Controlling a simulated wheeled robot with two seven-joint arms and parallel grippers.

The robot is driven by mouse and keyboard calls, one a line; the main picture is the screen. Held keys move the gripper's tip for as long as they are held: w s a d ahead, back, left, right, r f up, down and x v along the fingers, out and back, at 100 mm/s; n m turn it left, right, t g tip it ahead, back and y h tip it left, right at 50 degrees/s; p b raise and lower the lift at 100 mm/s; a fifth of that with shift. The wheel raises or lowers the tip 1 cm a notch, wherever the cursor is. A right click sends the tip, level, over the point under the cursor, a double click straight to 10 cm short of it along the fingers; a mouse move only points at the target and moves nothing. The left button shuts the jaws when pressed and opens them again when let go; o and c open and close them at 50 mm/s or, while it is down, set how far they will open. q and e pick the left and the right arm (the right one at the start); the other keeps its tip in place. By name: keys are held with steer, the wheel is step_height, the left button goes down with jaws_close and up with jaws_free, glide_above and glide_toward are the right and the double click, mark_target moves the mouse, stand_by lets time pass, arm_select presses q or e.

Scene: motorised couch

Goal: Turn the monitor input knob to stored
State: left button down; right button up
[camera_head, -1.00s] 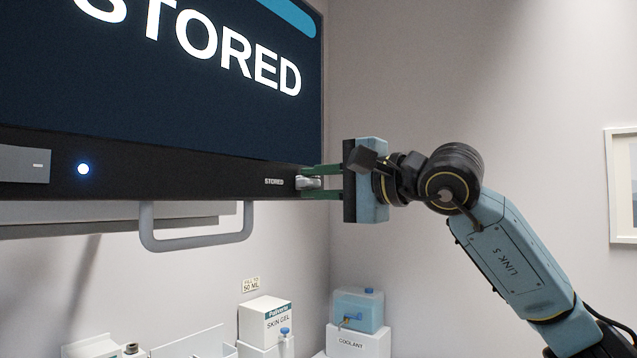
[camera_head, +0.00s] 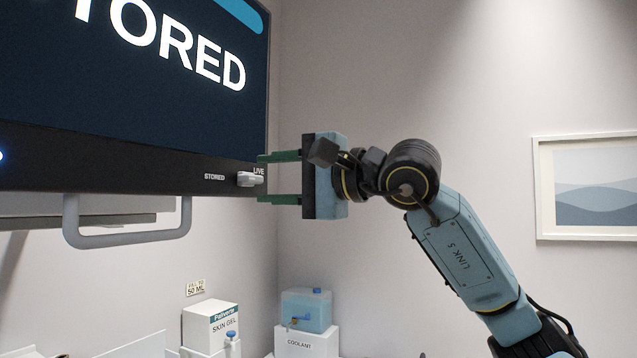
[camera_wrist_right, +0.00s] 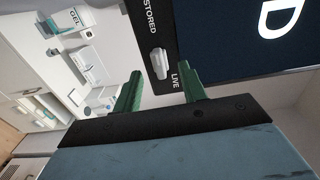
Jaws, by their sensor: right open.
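The monitor (camera_head: 150,90) fills the upper left of the head view, and its screen reads STORED, partly cut off. The light grey input knob (camera_head: 250,179) sits at the right end of its black lower bezel, between the STORED and LIVE labels; its grip points left towards STORED. The right wrist view also shows the knob (camera_wrist_right: 158,62) with both labels. My right gripper (camera_head: 262,178) is open just right of the knob, one finger above and one below its level, apart from it and empty. My left gripper is in neither view.
A grey handle (camera_head: 130,238) hangs under the monitor. Below stand a skin gel box (camera_head: 210,325) and a blue coolant container (camera_head: 306,310) on a white block. A framed picture (camera_head: 585,188) hangs on the right wall.

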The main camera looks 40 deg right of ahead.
steer(key=b+v, duration=0.2)
steer(key=v, duration=0.8)
steer(key=shift+s+d+b, duration=0.15)
steer(key=shift+s+b, duration=0.25)
